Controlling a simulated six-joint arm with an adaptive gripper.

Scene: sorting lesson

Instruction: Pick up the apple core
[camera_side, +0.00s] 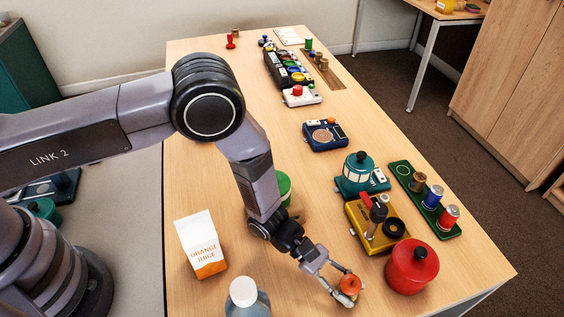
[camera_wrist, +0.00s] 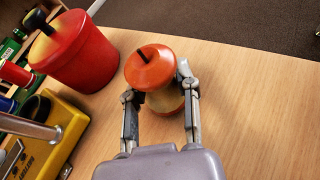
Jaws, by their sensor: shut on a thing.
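The apple core (camera_wrist: 160,98) is between the two fingers of my gripper (camera_wrist: 160,90) in the wrist view. It has an orange-red top with a short dark stem and a paler, narrower middle. In the side view the apple core (camera_side: 350,284) shows as a small orange-red thing near the front edge of the table, with my gripper (camera_side: 345,286) shut around it. A finger presses on each side. Its lower end is partly hidden, and I cannot tell whether it still touches the table.
A red lidded pot (camera_side: 412,268) stands close to the right of my gripper. A yellow device (camera_side: 372,232) with a lever is behind it. An orange juice carton (camera_side: 200,245) and a bottle (camera_side: 246,298) stand to the left. Bare table (camera_side: 330,190) lies farther back.

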